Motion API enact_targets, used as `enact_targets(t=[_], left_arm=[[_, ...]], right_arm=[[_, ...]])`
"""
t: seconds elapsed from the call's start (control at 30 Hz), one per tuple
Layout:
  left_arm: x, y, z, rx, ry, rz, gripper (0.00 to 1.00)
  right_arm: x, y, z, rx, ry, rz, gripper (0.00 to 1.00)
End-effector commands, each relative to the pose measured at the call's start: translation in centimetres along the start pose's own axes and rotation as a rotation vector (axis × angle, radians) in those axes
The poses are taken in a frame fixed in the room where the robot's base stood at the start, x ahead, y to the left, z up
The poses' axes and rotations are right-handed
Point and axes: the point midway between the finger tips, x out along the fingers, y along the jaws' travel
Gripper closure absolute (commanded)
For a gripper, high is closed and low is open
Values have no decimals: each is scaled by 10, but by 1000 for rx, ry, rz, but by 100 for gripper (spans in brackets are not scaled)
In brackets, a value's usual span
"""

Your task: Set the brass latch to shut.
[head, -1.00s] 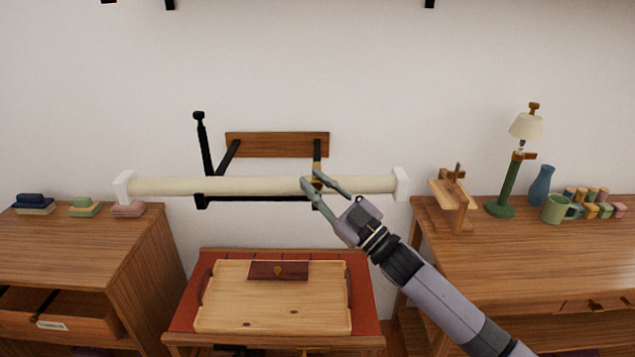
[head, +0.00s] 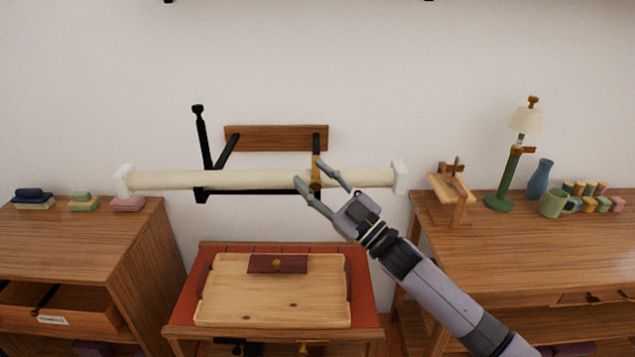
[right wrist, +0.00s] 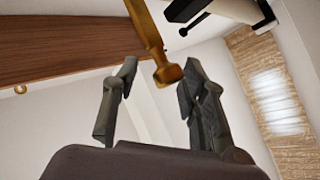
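The brass latch (head: 316,174) is a slim upright brass piece at the right-hand black arm of a wall bracket, by a long cream roller. In the right wrist view the brass bar (right wrist: 148,30) hangs down from the top and ends in a knob. My right gripper (head: 311,174) is open and empty in front of it. In the right wrist view the knob end appears between the two spread fingertips (right wrist: 158,75), with no clear contact. My left gripper is not in view.
The cream roller (head: 240,180) with white end blocks spans the black bracket, which has a raised black post (head: 201,140) at left. A wooden backboard (head: 276,138) is on the wall. A desk with a lamp (head: 510,165) stands right, an open drawer (head: 62,310) left, a wooden tray (head: 270,300) below.

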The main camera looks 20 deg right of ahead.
Motion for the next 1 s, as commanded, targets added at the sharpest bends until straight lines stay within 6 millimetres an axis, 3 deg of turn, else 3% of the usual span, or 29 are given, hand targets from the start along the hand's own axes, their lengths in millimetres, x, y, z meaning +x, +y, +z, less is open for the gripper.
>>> enact_targets(t=[0.17,0.63,0.8,1.0], left_arm=[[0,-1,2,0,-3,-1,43],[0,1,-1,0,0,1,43],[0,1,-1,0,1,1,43],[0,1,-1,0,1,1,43]], right_arm=[[-14,0,1,0,-2,-1,60],[-103,-1,2,1,-4,-2,60],[-118,-1,0,1,0,-1,60],[-121,0,0,1,0,0,60]])
